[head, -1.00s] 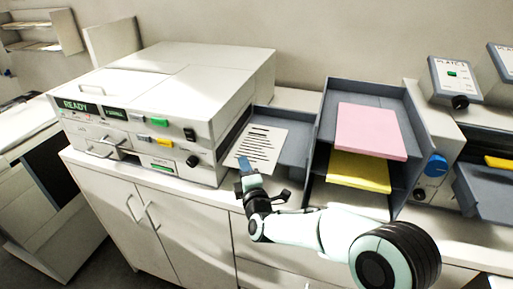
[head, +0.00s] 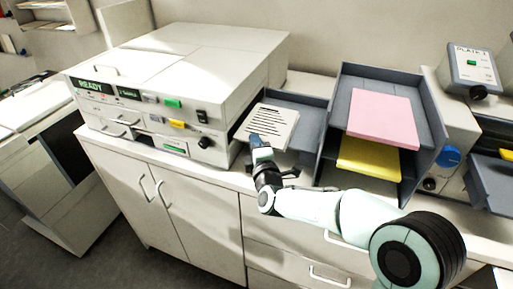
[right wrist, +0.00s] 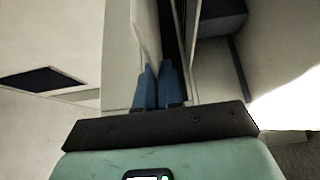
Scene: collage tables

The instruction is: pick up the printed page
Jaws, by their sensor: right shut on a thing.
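The printed page (head: 274,121) is a white sheet with black lines of text. It is at the grey output tray beside the printer, its near edge toward me. My right gripper (head: 256,143) is at the page's near left edge, shut on it; its blue fingertips overlap that edge. In the right wrist view the two blue fingers (right wrist: 157,86) are close together, with a thin pale sheet edge-on (right wrist: 147,32) running up from between them. I cannot tell whether the page is clear of the tray. My left gripper is not in view.
The white printer (head: 170,85) with its READY display stands to the left. The grey output tray (head: 311,118) is behind the page. A grey shelf (head: 325,120) with pink sheets (head: 382,118) above yellow sheets (head: 368,157) stands close to the right. White cabinets (head: 180,205) are below.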

